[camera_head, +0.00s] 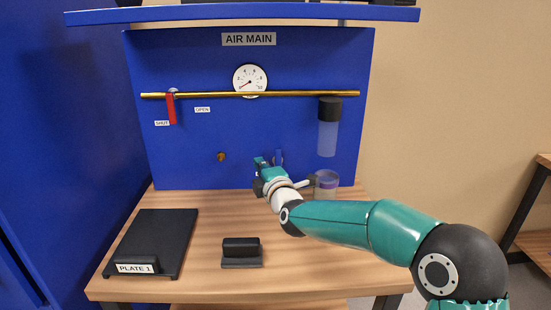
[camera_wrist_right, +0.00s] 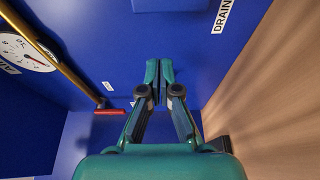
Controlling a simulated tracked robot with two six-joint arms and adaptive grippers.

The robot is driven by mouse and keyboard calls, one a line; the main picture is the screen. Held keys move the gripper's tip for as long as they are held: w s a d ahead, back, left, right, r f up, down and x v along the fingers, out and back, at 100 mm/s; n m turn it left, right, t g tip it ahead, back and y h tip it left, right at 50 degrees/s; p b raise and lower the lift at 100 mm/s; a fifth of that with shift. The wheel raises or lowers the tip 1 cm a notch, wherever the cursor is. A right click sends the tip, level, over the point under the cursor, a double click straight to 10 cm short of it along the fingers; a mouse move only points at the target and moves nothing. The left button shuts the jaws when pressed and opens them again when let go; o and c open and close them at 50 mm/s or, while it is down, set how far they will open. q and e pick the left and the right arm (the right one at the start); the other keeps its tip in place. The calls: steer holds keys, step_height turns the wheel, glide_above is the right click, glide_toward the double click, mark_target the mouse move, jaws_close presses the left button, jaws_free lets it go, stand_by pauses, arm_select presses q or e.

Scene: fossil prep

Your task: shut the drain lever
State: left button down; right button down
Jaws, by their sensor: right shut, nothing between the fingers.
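A small dark blue upright piece (camera_head: 279,156), which looks like the drain lever, stands on the blue panel (camera_head: 240,130), low and right of centre. It is partly hidden behind my right gripper. In the right wrist view a blue block (camera_wrist_right: 170,5), probably the same lever, is cut by the top edge near the DRAIN label (camera_wrist_right: 222,16). My right gripper (camera_head: 259,161) is shut and empty, just left of the lever in the head view. Its fingertips (camera_wrist_right: 159,70) show against the bare panel, apart from the block. My left gripper is not in view.
A red lever (camera_head: 171,108) hangs from the brass pipe (camera_head: 210,94), between SHUT and OPEN labels. A gauge (camera_head: 250,78) and a filter bowl (camera_head: 328,135) are above. A clear cup (camera_head: 326,186), black block (camera_head: 241,250) and PLATE 1 tray (camera_head: 160,235) are on the table.

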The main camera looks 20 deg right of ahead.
mark_target(278, 157)
steer(key=shift+w+d, duration=0.3)
steer(key=shift+d, duration=0.35)
steer(key=shift+w+d, duration=0.25)
steer(key=shift+d, duration=0.35)
steer(key=shift+w+d, duration=0.3)
steer(key=shift+d, duration=0.35)
